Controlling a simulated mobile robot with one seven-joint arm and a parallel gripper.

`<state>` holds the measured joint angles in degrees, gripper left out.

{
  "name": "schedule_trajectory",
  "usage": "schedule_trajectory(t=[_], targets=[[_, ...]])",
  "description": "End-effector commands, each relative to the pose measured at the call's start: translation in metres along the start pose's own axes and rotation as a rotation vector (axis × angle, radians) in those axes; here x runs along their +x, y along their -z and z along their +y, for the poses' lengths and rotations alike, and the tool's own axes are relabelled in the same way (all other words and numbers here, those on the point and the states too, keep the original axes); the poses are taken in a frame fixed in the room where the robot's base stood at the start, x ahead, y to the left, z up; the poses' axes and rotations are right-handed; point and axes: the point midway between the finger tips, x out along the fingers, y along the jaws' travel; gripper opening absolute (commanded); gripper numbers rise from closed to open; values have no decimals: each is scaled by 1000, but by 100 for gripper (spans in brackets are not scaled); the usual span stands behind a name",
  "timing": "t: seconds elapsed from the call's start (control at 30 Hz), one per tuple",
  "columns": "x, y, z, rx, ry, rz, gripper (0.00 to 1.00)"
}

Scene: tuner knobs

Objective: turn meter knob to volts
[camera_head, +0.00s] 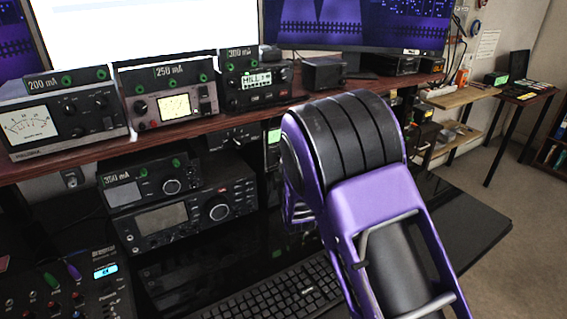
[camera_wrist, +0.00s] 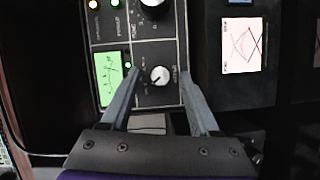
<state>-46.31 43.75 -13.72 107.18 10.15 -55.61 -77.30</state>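In the wrist view, a black panel (camera_wrist: 120,32) carries a small round knob (camera_wrist: 160,76) with a white pointer mark. Labels ring the knob but are too small to read, so I cannot tell its setting. A green lit meter (camera_wrist: 109,79) with a needle scale sits left of the knob. My gripper (camera_wrist: 159,73) is open, with one finger on each side of the knob. No finger clearly touches it. In the head view my arm hides the gripper and the knob; a green lit display (camera_head: 273,137) shows beside the arm.
A larger knob (camera_wrist: 152,3) is above in the wrist view, and a pinkish crossed-needle meter (camera_wrist: 243,45) is at right. In the head view, radios (camera_head: 180,212) stand under a wooden shelf (camera_head: 50,164), with a keyboard (camera_head: 275,292) in front.

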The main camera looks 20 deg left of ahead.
Motion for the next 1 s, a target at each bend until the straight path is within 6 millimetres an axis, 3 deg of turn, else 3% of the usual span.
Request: schedule_trajectory(t=[0.23,0.37,1.0], targets=[[-2,0,0,1,1,0,62],[-14,1,0,1,3,0,62],[-152,1,0,0,2,2,62]])
